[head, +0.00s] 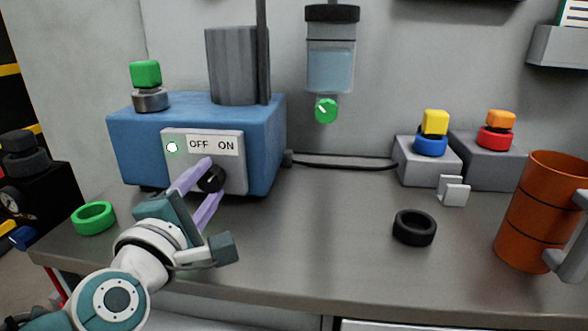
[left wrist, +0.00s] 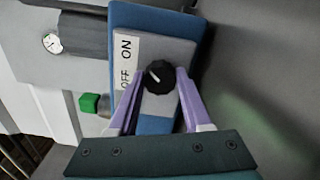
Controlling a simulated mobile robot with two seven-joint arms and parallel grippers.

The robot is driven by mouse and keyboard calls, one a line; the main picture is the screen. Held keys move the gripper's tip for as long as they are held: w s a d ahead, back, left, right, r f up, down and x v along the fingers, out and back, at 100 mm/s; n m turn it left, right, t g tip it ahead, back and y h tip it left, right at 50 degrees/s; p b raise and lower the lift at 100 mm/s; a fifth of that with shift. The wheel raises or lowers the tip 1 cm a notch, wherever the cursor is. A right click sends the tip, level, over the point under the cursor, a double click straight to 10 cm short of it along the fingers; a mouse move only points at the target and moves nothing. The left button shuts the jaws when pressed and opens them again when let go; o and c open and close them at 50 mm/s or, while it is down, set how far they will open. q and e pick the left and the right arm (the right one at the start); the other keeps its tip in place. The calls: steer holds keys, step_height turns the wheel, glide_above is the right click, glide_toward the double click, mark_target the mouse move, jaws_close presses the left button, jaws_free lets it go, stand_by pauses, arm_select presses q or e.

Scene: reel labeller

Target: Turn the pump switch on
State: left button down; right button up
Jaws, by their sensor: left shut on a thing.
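The pump is a blue box (head: 266,130) on the bench with a grey front panel (head: 235,180). A white label (head: 213,145) reads OFF on the left and ON on the right. The switch is a black round knob (head: 211,179) below the label. The knob (left wrist: 161,77) also shows in the left wrist view, with a white mark pointing roughly toward the label (left wrist: 125,62). A small green-white lamp (head: 172,147) beside the label looks lit. My left gripper (head: 209,178) is shut on the knob, one purple finger on each side. My right gripper is not in view.
A green ring (head: 93,218) lies left of my arm and a black ring (head: 414,227) lies right. An orange mug (head: 540,210) stands at the right. Grey boxes with coloured knobs (head: 428,160) stand behind. The middle bench is mostly clear. A clear bottle (head: 330,65) hangs on the wall.

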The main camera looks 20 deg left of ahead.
arm_select(q)
steer(key=shift+m, duration=0.5)
steer(key=shift+c, duration=1.7)
jaws_free()
steer(key=p+v, duration=0.1)
steer(key=v, duration=0.9)
steer(key=shift+d, duration=0.1)
steer(key=shift+w+r, duration=0.1)
